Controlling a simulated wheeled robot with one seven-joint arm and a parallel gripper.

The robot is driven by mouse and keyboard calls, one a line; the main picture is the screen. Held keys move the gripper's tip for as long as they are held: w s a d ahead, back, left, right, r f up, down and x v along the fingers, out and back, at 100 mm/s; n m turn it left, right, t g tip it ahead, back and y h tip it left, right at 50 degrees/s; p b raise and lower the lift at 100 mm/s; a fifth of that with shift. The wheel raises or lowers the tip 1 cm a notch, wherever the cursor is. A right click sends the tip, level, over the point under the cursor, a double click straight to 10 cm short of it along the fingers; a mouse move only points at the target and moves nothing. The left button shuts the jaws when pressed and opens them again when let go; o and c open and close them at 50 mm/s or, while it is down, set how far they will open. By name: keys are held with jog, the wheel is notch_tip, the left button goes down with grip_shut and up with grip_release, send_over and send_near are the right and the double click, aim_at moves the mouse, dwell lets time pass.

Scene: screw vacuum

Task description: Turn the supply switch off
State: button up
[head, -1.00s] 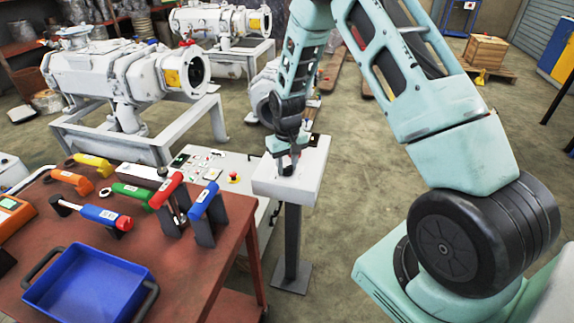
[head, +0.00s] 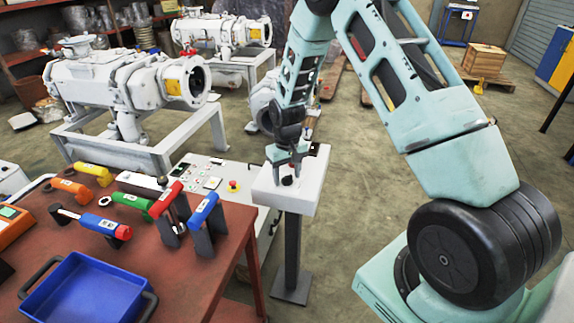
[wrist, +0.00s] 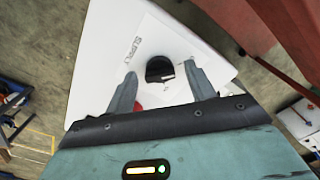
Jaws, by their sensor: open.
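The supply switch is a black rotary knob (wrist: 159,69) on the sloped top of a white box (wrist: 105,60), with a "SUPPLY" label beside it in the wrist view. In the head view the knob (head: 287,181) shows on the white box (head: 283,198), which stands on a grey post. My gripper (wrist: 160,72) is open, with its two fingers either side of the knob and gaps to it. In the head view my gripper (head: 287,162) points down just above the knob. A small red spot (wrist: 138,105) shows by the left finger; the knob's exact setting is hard to read.
Left of the box is a red-brown table (head: 190,265) with several coloured tools and a blue tray (head: 88,290). A control panel with a red button (head: 233,186) stands behind it. White vacuum pumps (head: 125,80) are at the back left.

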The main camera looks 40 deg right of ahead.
aim_at(287, 176)
notch_tip(287, 176, up, 17)
jog(key=b, duration=0.1)
jog(key=shift+r+b, duration=0.15)
jog(key=shift+b, duration=0.15)
dwell(0.5)
